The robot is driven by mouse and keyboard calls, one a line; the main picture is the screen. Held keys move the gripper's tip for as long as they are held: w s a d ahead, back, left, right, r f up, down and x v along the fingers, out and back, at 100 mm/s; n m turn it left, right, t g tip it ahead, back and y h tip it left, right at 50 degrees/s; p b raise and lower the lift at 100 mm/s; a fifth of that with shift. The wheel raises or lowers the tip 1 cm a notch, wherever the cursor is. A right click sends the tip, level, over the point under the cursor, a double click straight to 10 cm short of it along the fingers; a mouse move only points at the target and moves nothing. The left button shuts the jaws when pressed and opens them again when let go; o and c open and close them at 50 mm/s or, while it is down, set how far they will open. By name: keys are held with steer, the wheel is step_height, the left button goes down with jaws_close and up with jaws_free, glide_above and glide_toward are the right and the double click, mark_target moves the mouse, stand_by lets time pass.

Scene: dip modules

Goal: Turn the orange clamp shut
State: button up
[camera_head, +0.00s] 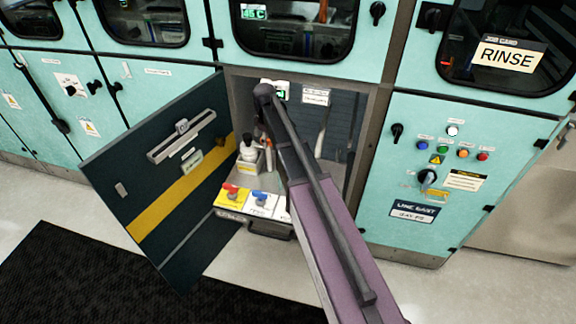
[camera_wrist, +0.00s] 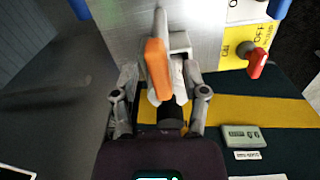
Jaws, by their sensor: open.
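The orange clamp (camera_wrist: 157,68) shows in the wrist view as an orange lever on a pale grey body, upright in the picture. My gripper (camera_wrist: 159,76) is open, with one finger on each side of the clamp. I cannot tell whether either finger touches it. A dark round piece shows below the clamp, between the fingers. In the head view my arm reaches into the open compartment, and the clamp and fingers cannot be made out there.
The compartment's dark door (camera_head: 150,170) with a yellow stripe stands open to the left. The red handle (camera_wrist: 257,62) is right of my gripper.

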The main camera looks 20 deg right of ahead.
steer(key=m, duration=0.4)
steer(key=shift+m, duration=0.3)
steer(key=m, duration=0.3)
steer(key=shift+r, duration=0.1)
step_height(320, 180, up, 14)
steer(key=p, duration=1.4)
steer(key=s+f+m+b, duration=0.1)
steer(key=s+f, duration=0.1)
steer(key=s, duration=1)
steer(key=s+f+m+b, duration=0.1)
steer(key=s+b, duration=0.1)
steer(key=s, duration=1)
steer(key=shift+s+d+f+m, duration=0.35)
steer(key=shift+s+f+m, duration=0.05)
